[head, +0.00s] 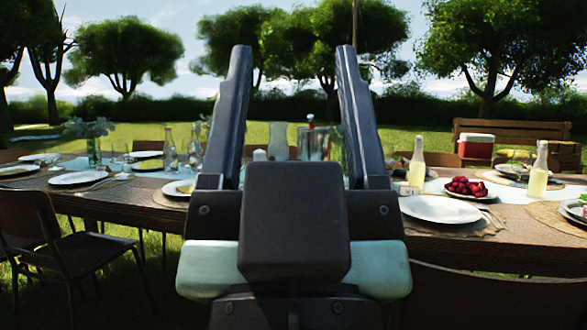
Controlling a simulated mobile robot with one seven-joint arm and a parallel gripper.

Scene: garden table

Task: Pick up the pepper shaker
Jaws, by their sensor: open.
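My gripper (293,50) is raised in the middle of the head view, its two dark fingers upright and wide apart, with nothing between them. It stands in front of the long wooden table (130,198) and hides part of its middle. I cannot make out a pepper shaker for certain. Between the fingers, further back, show a clear glass pitcher (278,141), a short white candle-like item (260,155) and a glass container with a red top (312,143). None of these touches the gripper as far as I can see.
Bottles of pale yellow drink (416,167) (539,172), a plate of red fruit (466,187) and a white plate (440,209) stand on the right. Clear bottles (169,150) and plates (76,178) are on the left. Chairs (40,235) line the near side.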

